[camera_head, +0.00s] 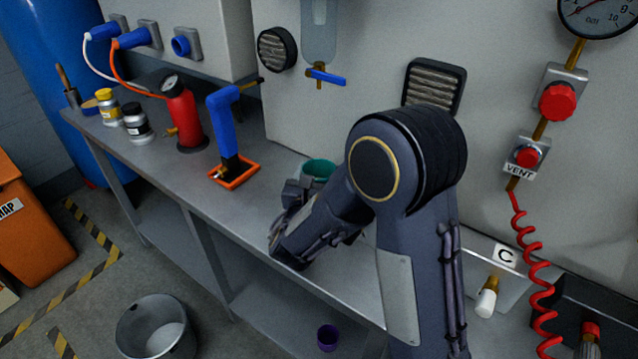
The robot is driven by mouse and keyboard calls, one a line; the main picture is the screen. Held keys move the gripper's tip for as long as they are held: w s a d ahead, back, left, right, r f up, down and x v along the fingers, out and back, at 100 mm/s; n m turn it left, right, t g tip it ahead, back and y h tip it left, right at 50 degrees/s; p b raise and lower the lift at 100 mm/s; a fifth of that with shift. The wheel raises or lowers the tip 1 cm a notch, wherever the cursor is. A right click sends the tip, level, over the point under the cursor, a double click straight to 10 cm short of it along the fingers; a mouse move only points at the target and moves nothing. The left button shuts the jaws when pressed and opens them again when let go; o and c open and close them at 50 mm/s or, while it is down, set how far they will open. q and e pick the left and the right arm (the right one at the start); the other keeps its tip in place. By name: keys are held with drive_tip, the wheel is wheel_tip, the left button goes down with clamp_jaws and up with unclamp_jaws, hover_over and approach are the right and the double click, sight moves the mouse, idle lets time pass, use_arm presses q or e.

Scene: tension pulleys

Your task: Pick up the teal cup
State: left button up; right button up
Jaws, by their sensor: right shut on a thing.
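The teal cup (318,169) stands on the grey bench near the wall panel, and its rim and upper inside show. My right gripper (297,192) is at the cup's near left side, shut on it. My right arm hides the cup's lower part, and I cannot tell whether it is lifted off the bench. My left gripper is not in view.
The grey bench (180,185) also bears a blue tool on an orange tray (234,174), a red cylinder with a gauge (183,115) and small jars (137,123). A metal bucket (156,326) and a purple cup (328,337) are lower down. Red knobs and a coiled red hose (528,248) are at right.

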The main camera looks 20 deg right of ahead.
drive_tip(key=shift+r, duration=0.1)
drive_tip(key=shift+r, duration=0.55)
wheel_tip(320, 180, up, 3)
drive_tip(key=shift+s+a+f+p, duration=0.1)
drive_tip(key=shift+f+p, duration=0.1)
drive_tip(key=shift+p, duration=0.3)
drive_tip(key=s+a+r+p, duration=0.2)
drive_tip(key=s+a+r, duration=0.6)
drive_tip(key=s+r, duration=0.1)
drive_tip(key=shift+s+a, duration=0.3)
drive_tip(key=shift+s, duration=0.55)
